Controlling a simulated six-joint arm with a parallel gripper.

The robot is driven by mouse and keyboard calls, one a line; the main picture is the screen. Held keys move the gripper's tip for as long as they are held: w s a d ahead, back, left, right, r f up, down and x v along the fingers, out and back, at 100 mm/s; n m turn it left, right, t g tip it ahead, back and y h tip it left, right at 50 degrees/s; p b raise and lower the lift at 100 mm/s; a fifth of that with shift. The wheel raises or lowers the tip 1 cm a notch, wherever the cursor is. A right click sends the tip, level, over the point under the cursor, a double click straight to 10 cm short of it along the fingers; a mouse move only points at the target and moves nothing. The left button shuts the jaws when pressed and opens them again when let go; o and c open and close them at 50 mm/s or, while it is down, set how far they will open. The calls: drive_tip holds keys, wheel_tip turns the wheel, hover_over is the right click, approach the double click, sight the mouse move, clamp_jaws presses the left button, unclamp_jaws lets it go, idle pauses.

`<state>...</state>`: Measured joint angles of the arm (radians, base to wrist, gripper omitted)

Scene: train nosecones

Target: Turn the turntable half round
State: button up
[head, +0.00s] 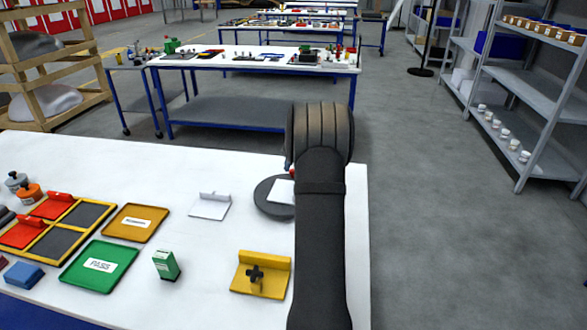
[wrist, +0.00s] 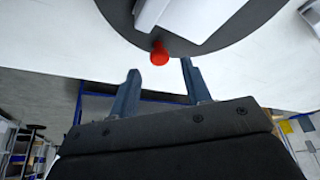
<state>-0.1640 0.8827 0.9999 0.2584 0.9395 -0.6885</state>
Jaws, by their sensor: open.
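The turntable (head: 264,200) is a dark grey disc near the right end of the white table, partly hidden by my arm in the head view. A white piece (head: 283,190) sits on it. In the wrist view the disc (wrist: 122,20) fills the top, with the white piece (wrist: 205,18) on it. A red knob (wrist: 159,54) sticks out at its rim. My gripper (wrist: 161,80) is open, its two fingers apart, one to each side of the knob's line. The knob appears just beyond the fingertips, not between them. My arm hides the gripper in the head view.
Left of the turntable are a white bracketed plate (head: 209,206), an orange tray (head: 136,222), a green PASS tray (head: 98,265) and a green-and-white box (head: 166,264). A yellow fixture (head: 260,274) with a black knob stands in front. The table's right edge is close to my arm.

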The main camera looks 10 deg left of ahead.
drive_tip(key=shift+x, duration=1.4)
drive_tip(key=shift+c, duration=0.4)
clamp_jaws()
drive_tip(key=shift+a+n, duration=0.6)
drive_tip(key=shift+n, duration=0.2)
drive_tip(key=shift+o, duration=0.4)
unclamp_jaws()
drive_tip(key=shift+y, duration=0.3)
